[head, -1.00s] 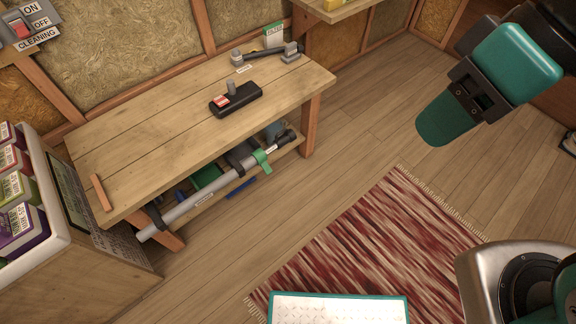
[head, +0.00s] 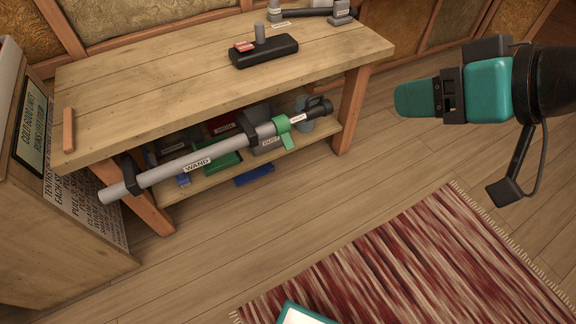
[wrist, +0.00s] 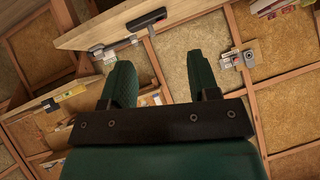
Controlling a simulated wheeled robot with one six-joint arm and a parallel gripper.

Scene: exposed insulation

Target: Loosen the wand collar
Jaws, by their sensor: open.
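The wand (head: 190,163) is a long grey tube labelled WAND, held in dark clips along the front of the bench's lower shelf. A green collar (head: 283,127) with a green lever pointing down sits near its right end, next to a dark end piece (head: 318,108). My gripper (head: 402,99) is at the right of the head view, well apart from the wand and to the right of the bench. In the wrist view its two green fingers (wrist: 165,82) stand apart with nothing between them. The wand and collar cannot be made out in the wrist view.
The wooden bench (head: 130,95) carries a black block with a grey peg (head: 264,50). Coloured bins (head: 222,160) sit on the shelf behind the wand. A wooden cabinet (head: 50,230) stands at the left.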

